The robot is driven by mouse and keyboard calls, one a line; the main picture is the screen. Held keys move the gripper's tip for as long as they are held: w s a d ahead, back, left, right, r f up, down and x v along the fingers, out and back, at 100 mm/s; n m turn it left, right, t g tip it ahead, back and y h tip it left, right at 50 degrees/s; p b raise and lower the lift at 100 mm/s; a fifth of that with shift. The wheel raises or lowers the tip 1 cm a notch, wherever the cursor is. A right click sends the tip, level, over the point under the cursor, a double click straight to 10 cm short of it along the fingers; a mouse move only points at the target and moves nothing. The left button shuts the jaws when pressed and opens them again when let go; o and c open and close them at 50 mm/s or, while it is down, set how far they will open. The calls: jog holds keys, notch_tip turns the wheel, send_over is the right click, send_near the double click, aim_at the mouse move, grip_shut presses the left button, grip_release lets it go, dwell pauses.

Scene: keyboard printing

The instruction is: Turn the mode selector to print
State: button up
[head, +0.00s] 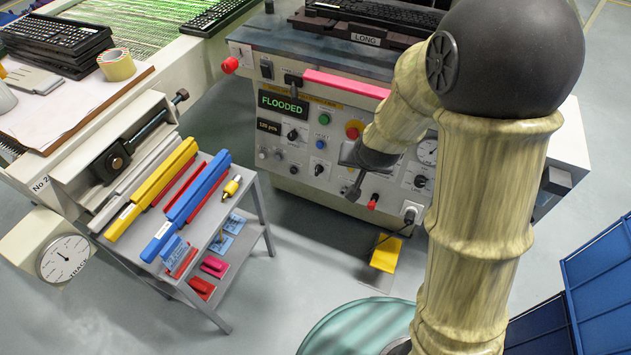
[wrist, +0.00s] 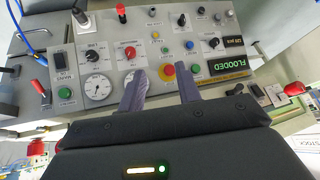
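The machine's control panel (head: 340,135) carries several small knobs and buttons; their labels are too small to read, so I cannot tell for sure which is the mode selector. My gripper (head: 354,188) is in front of the panel's lower middle. In the wrist view its two fingers (wrist: 161,75) stand apart with nothing between them, with a red button (wrist: 168,70) visible near the gap.
The display (head: 283,105) reads FLOODED. A red emergency button (head: 353,129) and a pink bar (head: 346,84) are on the machine front. A grey cart (head: 262,215) with coloured squeegees stands left. A yellow pedal (head: 385,254) sits on the floor below. Blue bins (head: 600,275) stand right.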

jog(key=w+a+f+m+t+h+b, duration=0.1)
jog(key=w+a+f+t+b, duration=0.1)
jog(key=w+a+f+b, duration=0.3)
jog(key=w+a+f+t+b, duration=0.1)
jog(key=w+a+f, duration=0.15)
jog(key=f, duration=0.45)
jog(key=m+t+h+b, duration=0.1)
jog(key=t+h+b, duration=0.25)
jog(key=b, duration=0.55)
send_near(317, 169)
jog(key=s+r, duration=0.2)
jog(key=s, duration=0.3)
jog(key=s+a+f+t+h+b, duration=0.2)
jog(key=s+a+f+t+b, duration=0.1)
jog(key=a+f+t, duration=0.1)
jog(key=shift+f+m+b, duration=0.35)
jog(key=shift+f+m, duration=0.05)
jog(key=shift+f, duration=0.5)
jog(key=shift+d+h, duration=0.1)
jog(key=shift+h, duration=0.15)
